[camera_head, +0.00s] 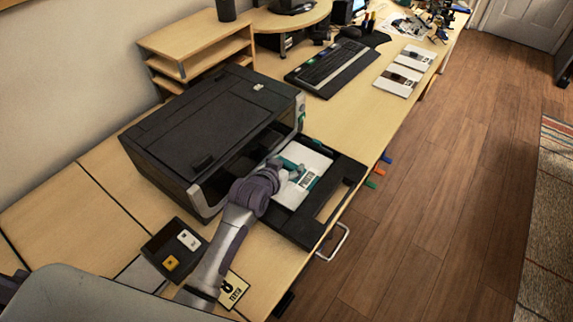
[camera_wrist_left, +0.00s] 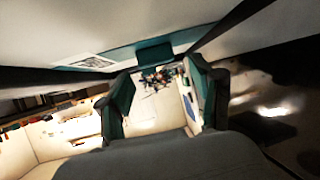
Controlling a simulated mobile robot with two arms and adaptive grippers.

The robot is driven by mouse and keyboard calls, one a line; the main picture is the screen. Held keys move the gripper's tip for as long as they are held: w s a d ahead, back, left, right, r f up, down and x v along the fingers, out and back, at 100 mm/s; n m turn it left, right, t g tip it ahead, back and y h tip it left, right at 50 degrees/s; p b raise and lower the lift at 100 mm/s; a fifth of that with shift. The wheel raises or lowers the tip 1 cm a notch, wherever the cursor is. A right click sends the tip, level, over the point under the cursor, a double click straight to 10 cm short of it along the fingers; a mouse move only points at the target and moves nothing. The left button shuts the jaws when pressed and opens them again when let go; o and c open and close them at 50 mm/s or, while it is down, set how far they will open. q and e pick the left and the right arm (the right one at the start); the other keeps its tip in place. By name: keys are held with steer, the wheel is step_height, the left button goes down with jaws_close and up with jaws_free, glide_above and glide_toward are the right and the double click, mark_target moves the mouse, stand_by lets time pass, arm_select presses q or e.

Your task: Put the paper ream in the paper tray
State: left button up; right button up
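The paper ream, white with teal bands and a printed label (camera_head: 318,160), lies in the area of the pulled-out black paper tray (camera_head: 347,192) at the printer's front. I cannot tell whether it is fully seated. My left gripper (camera_head: 293,169) is at the ream's near left part, with its fingers over or against it. In the left wrist view the two teal-padded fingers (camera_wrist_left: 160,82) stand apart with nothing between them. The ream's white face and teal band (camera_wrist_left: 85,62) fill the top of that view, close to the fingers; contact is unclear. My right gripper is not in view.
The black printer (camera_head: 210,125) stands on the wooden desk behind the tray, its front bay open. A keyboard (camera_head: 331,68) and white packs (camera_head: 397,80) lie farther right. A small black box with keys (camera_head: 163,252) sits near my forearm.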

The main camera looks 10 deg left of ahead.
arm_select(q)
steer(key=shift+s+f, duration=0.3)
steer(key=shift+f, duration=0.5)
steer(key=shift+w+r, duration=0.1)
steer(key=shift+r, duration=0.35)
steer(key=shift+s+a+r+g, duration=0.1)
steer(key=shift+s+r+g, duration=0.1)
steer(key=shift+g, duration=0.1)
steer(key=p+v, duration=0.1)
steer(key=v, duration=0.9)
steer(key=shift+r, duration=0.2)
steer(key=shift+s+a+r, duration=0.2)
steer(key=shift+s+r, duration=0.15)
steer(key=shift+s, duration=0.1)
